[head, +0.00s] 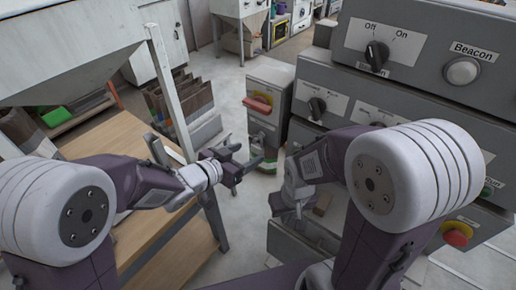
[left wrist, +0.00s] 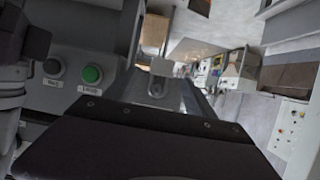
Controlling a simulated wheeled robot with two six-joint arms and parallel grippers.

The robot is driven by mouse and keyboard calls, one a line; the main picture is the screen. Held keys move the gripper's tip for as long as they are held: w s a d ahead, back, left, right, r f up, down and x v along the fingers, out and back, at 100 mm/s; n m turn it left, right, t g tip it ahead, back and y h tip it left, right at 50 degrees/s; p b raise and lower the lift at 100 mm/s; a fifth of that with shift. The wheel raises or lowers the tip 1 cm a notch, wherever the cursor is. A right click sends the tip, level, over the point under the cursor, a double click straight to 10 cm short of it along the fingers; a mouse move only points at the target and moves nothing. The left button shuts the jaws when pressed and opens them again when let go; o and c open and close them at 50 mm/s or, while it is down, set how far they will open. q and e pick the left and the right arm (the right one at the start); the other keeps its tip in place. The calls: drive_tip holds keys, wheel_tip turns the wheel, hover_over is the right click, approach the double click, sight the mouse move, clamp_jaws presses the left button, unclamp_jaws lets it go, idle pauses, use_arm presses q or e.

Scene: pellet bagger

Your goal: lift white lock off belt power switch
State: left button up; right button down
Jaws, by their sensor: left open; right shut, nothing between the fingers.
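I cannot clearly make out a white lock. A grey cabinet (head: 268,82) at the centre of the head view carries a red-orange handle (head: 258,103) on its front; I cannot tell whether this is the belt power switch. My left gripper (head: 246,157) is open and empty, just below and in front of that cabinet.
The large grey console (head: 430,95) with an Off/On knob (head: 377,55) and a Beacon button (head: 462,71) fills the right. A red stop button (head: 457,234) sits lower right. A wooden table (head: 118,143) stands left. The left wrist view shows a green button (left wrist: 92,74).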

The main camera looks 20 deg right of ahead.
sight(255, 148)
use_arm(q)
drive_tip(key=x, duration=0.5)
drive_tip(key=shift+w+a, duration=0.1)
use_arm(e)
drive_tip(key=shift+f, duration=0.25)
use_arm(q)
drive_tip(key=shift+a, duration=0.1)
drive_tip(key=c, duration=0.4)
clamp_jaws()
drive_tip(key=shift+r, duration=0.15)
use_arm(e)
drive_tip(key=shift+r, duration=0.15)
